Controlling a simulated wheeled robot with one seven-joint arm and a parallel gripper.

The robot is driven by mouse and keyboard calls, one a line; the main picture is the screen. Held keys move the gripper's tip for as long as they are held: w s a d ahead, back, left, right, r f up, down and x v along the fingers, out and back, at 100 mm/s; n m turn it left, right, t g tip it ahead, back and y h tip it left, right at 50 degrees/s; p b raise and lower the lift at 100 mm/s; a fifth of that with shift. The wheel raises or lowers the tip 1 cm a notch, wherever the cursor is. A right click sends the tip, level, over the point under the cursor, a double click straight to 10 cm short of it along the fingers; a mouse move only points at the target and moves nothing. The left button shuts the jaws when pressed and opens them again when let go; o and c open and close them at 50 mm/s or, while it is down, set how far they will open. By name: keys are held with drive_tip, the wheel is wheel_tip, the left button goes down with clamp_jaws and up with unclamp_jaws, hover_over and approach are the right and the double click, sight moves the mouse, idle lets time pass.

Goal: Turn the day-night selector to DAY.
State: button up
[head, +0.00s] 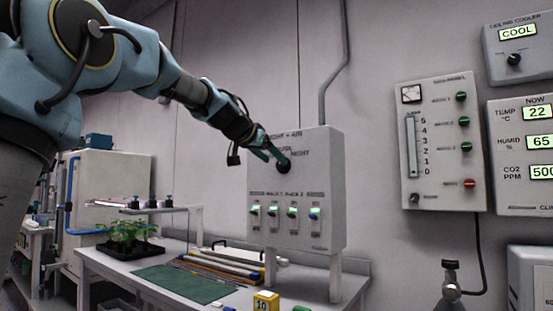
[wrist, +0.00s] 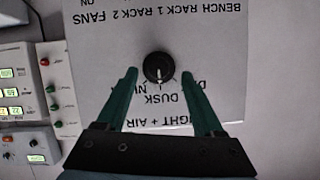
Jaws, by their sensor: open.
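The day-night selector is a round black knob (wrist: 158,67) on the light grey LIGHT + AIR panel (wrist: 100,62). In the wrist view the panel's lettering is upside down. A pale mark shows on the knob's lower side, roughly toward DUSK, but its exact setting is hard to tell. NIGHT and DAY are partly hidden. My gripper (wrist: 160,75) is open, its green fingers apart, with the knob between the fingertips in the picture. Contact cannot be told. In the head view, my gripper (head: 273,153) is at the knob (head: 284,167), partly covering the lettering.
The panel stands on legs over a bench (head: 210,290) with a plant tray (head: 130,247), green mat and rods. A slider panel (head: 440,140) and climate display (head: 508,170) hang on the right.

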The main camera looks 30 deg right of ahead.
drive_tip(key=shift+p+x, duration=0.35)
drive_tip(key=shift+x, duration=1.15)
clamp_jaws()
